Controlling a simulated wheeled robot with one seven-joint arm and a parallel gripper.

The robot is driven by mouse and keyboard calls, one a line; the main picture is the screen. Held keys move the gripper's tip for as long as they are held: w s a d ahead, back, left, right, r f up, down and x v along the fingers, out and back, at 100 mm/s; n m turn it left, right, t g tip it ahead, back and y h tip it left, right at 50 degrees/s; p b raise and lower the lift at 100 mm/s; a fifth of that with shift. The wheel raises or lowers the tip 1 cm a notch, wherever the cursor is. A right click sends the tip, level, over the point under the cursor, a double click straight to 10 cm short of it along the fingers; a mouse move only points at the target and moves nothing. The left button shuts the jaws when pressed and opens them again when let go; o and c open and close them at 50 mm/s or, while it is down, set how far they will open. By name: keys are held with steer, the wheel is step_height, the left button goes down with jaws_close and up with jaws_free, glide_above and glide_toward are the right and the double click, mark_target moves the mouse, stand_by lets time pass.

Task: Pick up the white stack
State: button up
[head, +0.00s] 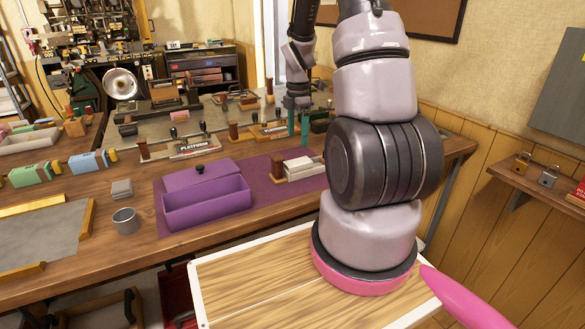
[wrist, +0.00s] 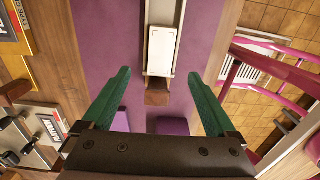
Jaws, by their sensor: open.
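The white stack (head: 303,163) lies on the purple mat (head: 262,186) on the workbench, right of the purple box. It sits in a pale holder with a brown block at its left end. In the wrist view the white stack (wrist: 162,50) is a white rectangle between two pale rails, with the brown block (wrist: 158,94) at its near end. My gripper (head: 298,128) has teal fingers pointing down and shows just above and behind the stack in the head view. In the wrist view my gripper (wrist: 160,76) is open and empty, its fingers spread either side of the stack's line.
The purple box (head: 206,202) with its lid stands left of the stack. A grey cup (head: 125,221) and a small grey block (head: 121,188) are further left. A platform fixture (head: 195,146) stands behind the mat. My arm hides the bench's right part.

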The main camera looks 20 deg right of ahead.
glide_above(296, 162)
steer(key=f, duration=0.4)
steer(key=shift+d+f, duration=0.2)
steer(key=f, duration=0.5)
steer(key=shift+s+a+f, duration=0.1)
steer(key=shift+a, duration=0.2)
jaws_close()
